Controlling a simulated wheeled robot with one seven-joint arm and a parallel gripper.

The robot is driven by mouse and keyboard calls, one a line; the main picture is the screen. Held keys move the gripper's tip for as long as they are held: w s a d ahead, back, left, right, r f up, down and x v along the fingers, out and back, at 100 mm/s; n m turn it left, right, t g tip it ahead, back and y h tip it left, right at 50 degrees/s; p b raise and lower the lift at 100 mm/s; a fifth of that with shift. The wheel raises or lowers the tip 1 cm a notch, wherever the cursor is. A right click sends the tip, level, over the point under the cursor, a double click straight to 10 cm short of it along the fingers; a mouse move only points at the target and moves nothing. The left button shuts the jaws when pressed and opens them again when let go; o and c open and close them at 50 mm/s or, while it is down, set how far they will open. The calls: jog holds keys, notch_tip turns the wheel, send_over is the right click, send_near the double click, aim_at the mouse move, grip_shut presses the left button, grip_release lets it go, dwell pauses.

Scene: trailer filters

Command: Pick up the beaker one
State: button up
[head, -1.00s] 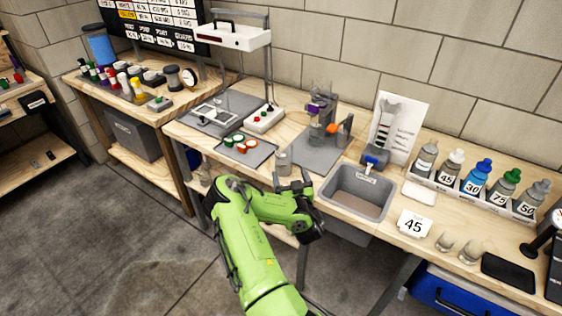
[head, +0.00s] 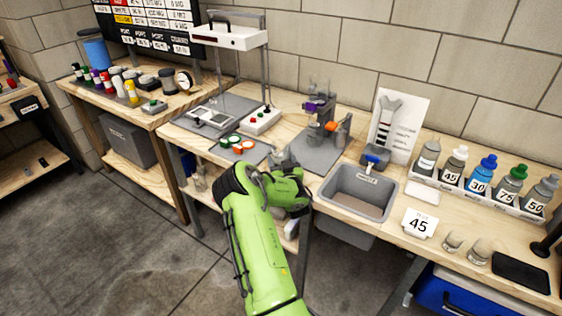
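My gripper (head: 281,157) is at the front edge of the workbench, between the small dark tray and the sink. Its fingers are small and partly hidden by my wrist, so I cannot tell whether they are open or shut. The clear glass beaker that stood at this spot earlier is now mostly or fully hidden behind my gripper. Whether it is held is not visible. Two small clear glass vessels, one (head: 453,241) and another (head: 478,256), stand upright at the right, apart from my gripper. No beaker shows a readable "one" label.
The sink (head: 331,204) lies right of my gripper. A dark tray (head: 216,154) with green and orange round pieces is at its left. A stand with glassware (head: 318,118) is behind.

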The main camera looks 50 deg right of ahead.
jog(key=c, duration=0.6)
jog(key=shift+r, duration=0.1)
